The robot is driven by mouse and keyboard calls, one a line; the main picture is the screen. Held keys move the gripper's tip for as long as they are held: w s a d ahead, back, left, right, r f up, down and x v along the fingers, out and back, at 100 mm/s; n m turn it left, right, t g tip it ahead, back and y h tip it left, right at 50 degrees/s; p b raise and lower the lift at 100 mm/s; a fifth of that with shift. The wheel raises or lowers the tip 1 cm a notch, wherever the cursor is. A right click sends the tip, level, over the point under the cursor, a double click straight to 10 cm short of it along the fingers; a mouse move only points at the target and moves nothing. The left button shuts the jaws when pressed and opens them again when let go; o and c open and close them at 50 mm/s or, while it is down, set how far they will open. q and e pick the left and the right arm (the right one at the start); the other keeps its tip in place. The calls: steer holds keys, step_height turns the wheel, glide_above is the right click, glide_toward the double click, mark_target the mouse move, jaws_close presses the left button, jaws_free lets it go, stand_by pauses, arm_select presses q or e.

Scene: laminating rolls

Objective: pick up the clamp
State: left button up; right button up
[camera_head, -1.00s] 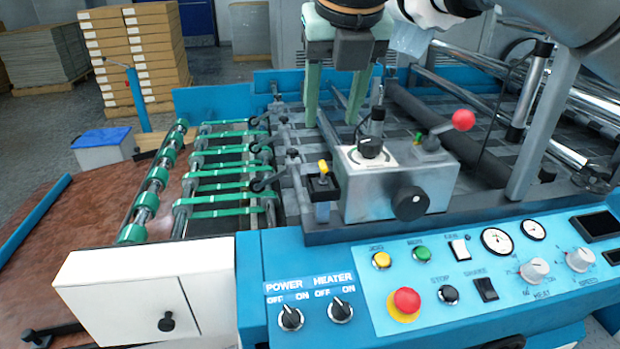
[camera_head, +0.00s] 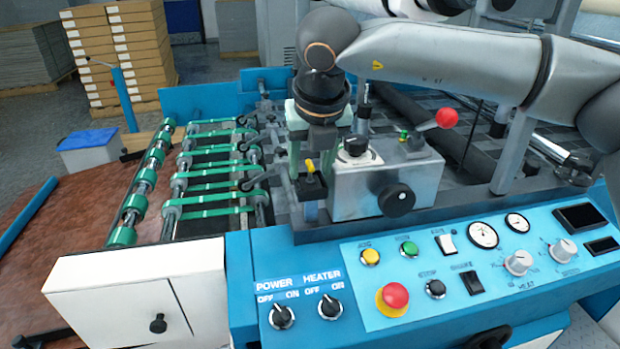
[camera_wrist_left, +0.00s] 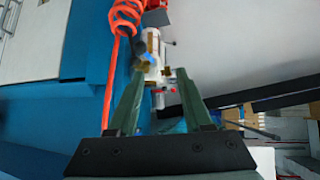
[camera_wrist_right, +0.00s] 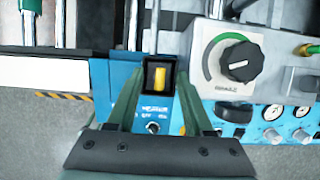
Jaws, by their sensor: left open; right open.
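What looks like the clamp is a small black square block with a yellow knob on top (camera_head: 310,182). It stands on a blue-grey post at the left of the metal control box. My right gripper (camera_head: 321,160) is open, pointing down, with its green fingers close around and above the clamp. In the right wrist view, the clamp (camera_wrist_right: 160,78) shows between the open fingertips (camera_wrist_right: 158,82); whether they touch it, I cannot tell.
The metal box (camera_head: 385,180) with dials and a red-knobbed lever (camera_head: 446,118) stands just right of the clamp. Green-banded rollers (camera_head: 210,185) lie to the left. The blue control panel (camera_head: 440,270) is in front. In the left wrist view, an orange coiled hose (camera_wrist_left: 125,18) hangs nearby.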

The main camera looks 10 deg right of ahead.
jaws_close()
stand_by(0.4)
